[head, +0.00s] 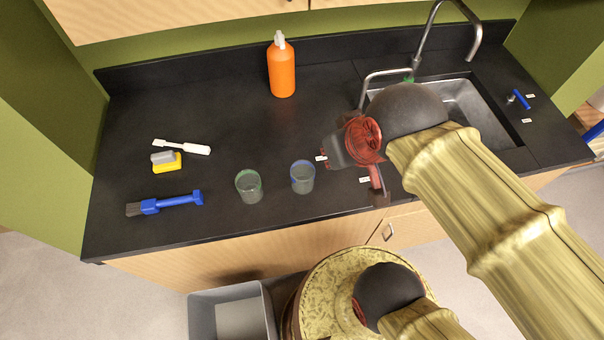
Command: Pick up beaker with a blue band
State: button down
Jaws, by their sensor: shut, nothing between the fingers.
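The beaker with a blue band (302,178) stands upright on the black counter, clear glass with a blue ring at its rim. A similar beaker with a green band (249,187) stands just to its left, apart from it. My gripper (348,152) is shut and empty, to the right of the blue-banded beaker and apart from it. My arm comes in from the right and hides part of the counter and sink.
An orange bottle (282,70) stands at the back. A blue brush (165,203), a yellow-and-grey block (166,161) and a white-handled tool (181,146) lie left. The sink (462,100) is right. A grey bin (232,312) stands below the counter's front edge.

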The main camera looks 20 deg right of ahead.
aim_at(302, 171)
jog(key=k+j, duration=0.1)
jog(key=k, duration=0.2)
jog(key=k+j+u, duration=0.1)
jog(key=k, duration=0.15)
jog(key=k+j, duration=0.2)
jog(key=k+j+u, duration=0.1)
jog(key=j, duration=0.2)
jog(key=k, duration=0.05)
